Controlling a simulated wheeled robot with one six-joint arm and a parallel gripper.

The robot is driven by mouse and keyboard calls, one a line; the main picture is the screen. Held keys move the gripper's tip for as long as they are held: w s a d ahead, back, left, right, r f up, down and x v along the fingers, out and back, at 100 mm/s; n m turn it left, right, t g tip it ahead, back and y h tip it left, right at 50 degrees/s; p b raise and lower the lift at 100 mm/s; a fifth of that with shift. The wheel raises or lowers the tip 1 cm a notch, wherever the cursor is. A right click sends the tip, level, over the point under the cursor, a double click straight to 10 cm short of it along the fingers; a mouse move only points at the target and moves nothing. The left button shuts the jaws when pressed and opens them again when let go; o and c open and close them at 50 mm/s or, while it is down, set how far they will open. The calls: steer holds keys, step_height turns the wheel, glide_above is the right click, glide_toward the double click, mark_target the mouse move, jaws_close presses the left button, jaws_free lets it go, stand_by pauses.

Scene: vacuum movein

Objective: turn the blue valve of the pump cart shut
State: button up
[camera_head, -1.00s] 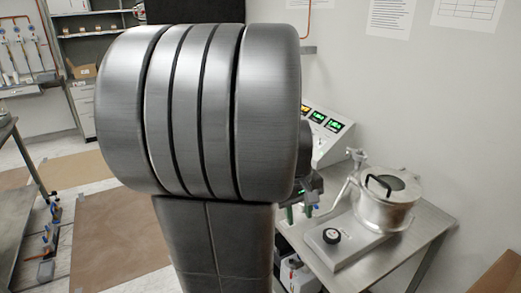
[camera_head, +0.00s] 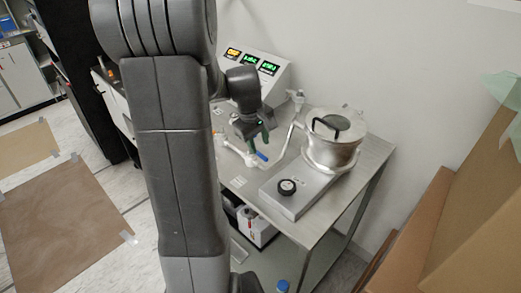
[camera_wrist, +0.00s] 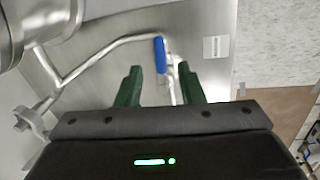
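The blue valve handle (camera_wrist: 160,54) sits on a thin metal pipe above the cart's steel top. It also shows in the head view (camera_head: 262,156), small, just below my gripper (camera_head: 258,138). In the wrist view my gripper's two green fingers (camera_wrist: 160,69) are spread apart and empty. The handle lies between and slightly beyond the fingertips in that picture, with no visible contact. The pump cart (camera_head: 348,190) carries a round metal chamber (camera_head: 332,150) with a black lid handle. I cannot tell the remaining distance from fingertips to handle.
A console with lit displays (camera_head: 262,70) is behind my gripper. Cardboard (camera_head: 450,215) stands at the right. Brown mats (camera_head: 65,225) lie on the open floor at left.

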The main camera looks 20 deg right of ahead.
mark_target(262, 155)
steer(key=shift+w+d+f, duration=0.1)
steer(key=shift+d+f, duration=0.1)
steer(key=shift+f, duration=0.9)
steer(key=shift+d+f, duration=0.2)
steer(key=shift+f, duration=0.85)
jaws_close()
